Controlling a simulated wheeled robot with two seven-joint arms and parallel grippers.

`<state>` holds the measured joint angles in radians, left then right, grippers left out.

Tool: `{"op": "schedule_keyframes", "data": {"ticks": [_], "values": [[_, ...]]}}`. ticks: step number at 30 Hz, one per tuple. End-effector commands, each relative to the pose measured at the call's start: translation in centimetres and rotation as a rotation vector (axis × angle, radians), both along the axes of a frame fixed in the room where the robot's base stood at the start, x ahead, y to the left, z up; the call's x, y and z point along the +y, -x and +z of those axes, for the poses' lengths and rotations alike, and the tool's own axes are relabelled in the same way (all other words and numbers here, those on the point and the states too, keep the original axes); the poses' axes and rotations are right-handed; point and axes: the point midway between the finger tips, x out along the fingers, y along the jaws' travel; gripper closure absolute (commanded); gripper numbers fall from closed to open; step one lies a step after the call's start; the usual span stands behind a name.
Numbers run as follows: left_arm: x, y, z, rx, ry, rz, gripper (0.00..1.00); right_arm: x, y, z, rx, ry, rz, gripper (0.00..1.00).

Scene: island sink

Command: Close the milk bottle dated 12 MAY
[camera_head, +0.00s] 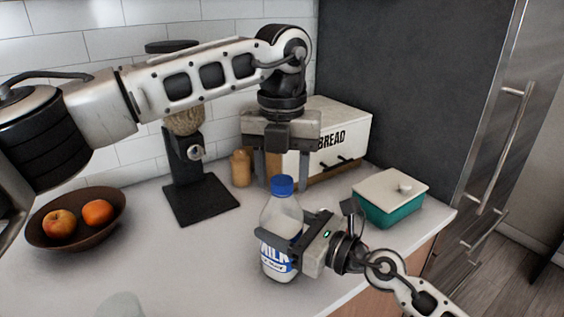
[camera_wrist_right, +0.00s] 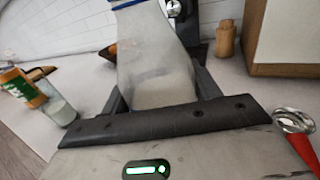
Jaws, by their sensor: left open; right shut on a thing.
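A milk bottle (camera_head: 279,215) with a blue cap (camera_head: 282,184) at its top stands upright on the counter. No date can be read on its label. My right gripper (camera_head: 277,242) is shut on the bottle's body from the right. The right wrist view shows the clear bottle (camera_wrist_right: 150,45) between the fingers, with whitish content low inside. My left gripper (camera_head: 282,176) is open and points down above the bottle, its fingers on either side of the cap's level. I cannot tell whether they touch the cap, or whether the cap sits fully tight.
A bread box (camera_head: 345,130), a wooden shaker (camera_head: 241,167) and a black stand (camera_head: 200,198) are behind. A fruit bowl (camera_head: 50,235) is left, a teal lidded dish (camera_head: 390,208) right near the counter edge. The wrist view shows a red-handled utensil (camera_wrist_right: 303,150) and a green-and-orange container (camera_wrist_right: 20,88).

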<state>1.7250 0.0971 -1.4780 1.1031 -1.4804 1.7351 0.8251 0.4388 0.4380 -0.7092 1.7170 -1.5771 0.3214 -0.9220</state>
Motion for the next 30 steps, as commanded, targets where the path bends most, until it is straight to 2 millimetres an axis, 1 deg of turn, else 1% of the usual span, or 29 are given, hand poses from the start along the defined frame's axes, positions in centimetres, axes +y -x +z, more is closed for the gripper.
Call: {"op": "schedule_keyframes", "data": {"ticks": [5, 8, 9, 10, 16, 18, 20, 27, 29, 30], "values": [[0.01, 0.0, 0.0, 0.0, 0.0, 0.0, 0.49, -0.01, 0.01, -0.04, 0.001, 0.001, 0.0, 1.0], [0.01, 0.0, 0.01, 0.0, 0.0, 0.0, 0.74, -0.01, 0.01, -0.04, 0.001, 0.001, 0.0, 1.0], [0.01, 0.0, 0.02, 0.0, 0.0, 0.0, 0.86, -0.01, 0.01, -0.04, 0.001, 0.001, 0.0, 1.0], [0.01, 0.0, 0.02, 0.0, 0.0, 0.0, 0.94, -0.01, 0.01, -0.04, 0.001, 0.001, 0.0, 1.0], [0.0, 0.0, 0.04, 0.0, -0.001, -0.009, 0.95, -0.01, 0.01, -0.04, 0.001, 0.001, 0.0, 1.0], [0.0, 0.0, 0.03, 0.0, -0.001, -0.06, 0.95, -0.01, 0.01, -0.04, 0.001, 0.001, 0.0, 1.0], [-0.01, 0.01, 0.03, 0.0, 0.0, -0.149, 0.95, -0.01, 0.01, -0.04, 0.001, 0.001, 0.0, 1.0], [0.0, 0.02, -0.02, 0.001, 0.0, -0.647, 0.95, -0.01, 0.01, -0.04, 0.001, 0.001, 0.0, 1.0], [0.01, 0.02, -0.02, 0.001, 0.0, -0.718, 0.95, -0.01, 0.01, -0.04, 0.001, 0.001, 0.0, 1.0], [0.01, 0.02, -0.01, 0.0, -0.001, -0.71, 0.95, -0.01, 0.01, -0.04, 0.001, 0.001, 0.0, 1.0]]}}
